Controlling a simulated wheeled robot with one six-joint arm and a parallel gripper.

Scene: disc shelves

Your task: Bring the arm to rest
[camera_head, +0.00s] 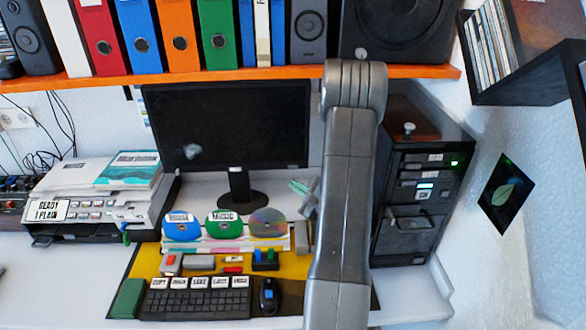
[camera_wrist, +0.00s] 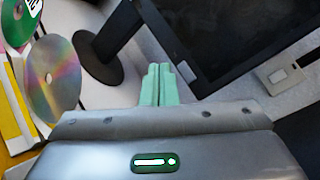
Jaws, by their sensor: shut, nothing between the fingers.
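My arm stands upright in the middle of the head view, in front of the desk. My gripper (camera_wrist: 159,72) shows two pale green fingers pressed together in the wrist view, with nothing between them. In the head view the fingertips (camera_head: 297,186) show small at the left side of the arm, near the monitor stand. The rest of the gripper is partly hidden behind the arm. A blue disc (camera_head: 182,227), a green disc (camera_head: 225,225) and a shiny disc (camera_head: 268,223) stand in a row left of the arm. The shiny disc also shows in the wrist view (camera_wrist: 52,78).
A monitor (camera_head: 228,125) stands behind the discs. An orange shelf (camera_head: 200,77) with binders and speakers runs above. A keyboard (camera_head: 197,303) and mouse (camera_head: 267,297) lie in front; a printer (camera_head: 100,200) is left.

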